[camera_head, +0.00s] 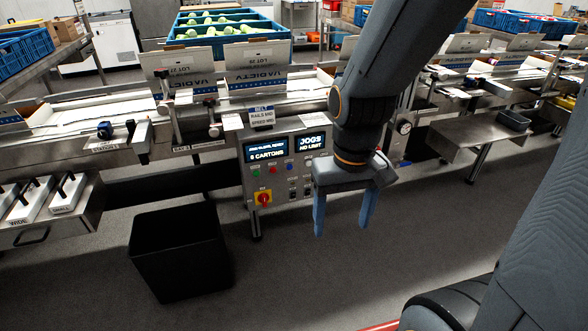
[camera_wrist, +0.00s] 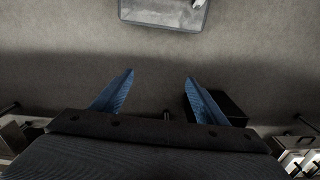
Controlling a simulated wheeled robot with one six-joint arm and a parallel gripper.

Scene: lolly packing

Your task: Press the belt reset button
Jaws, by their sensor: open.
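The control panel (camera_head: 287,185) is on the front of the conveyor line, at the middle of the head view. It carries two lit screens, small green, red and other buttons (camera_head: 273,170), and a red rotary switch on a yellow plate (camera_head: 264,198). The labels are too small to read, so I cannot tell which button is the belt reset. My gripper (camera_head: 342,229) hangs in front of and to the right of the panel, fingers down, apart from it. Its blue fingers are open and empty; they also show over grey floor in the wrist view (camera_wrist: 160,76).
A black bin (camera_head: 180,252) stands on the floor left of the panel. A bench with labelled blocks (camera_head: 50,210) is at the far left. A small metal shelf (camera_head: 475,132) juts out at the right. The floor before the panel is clear.

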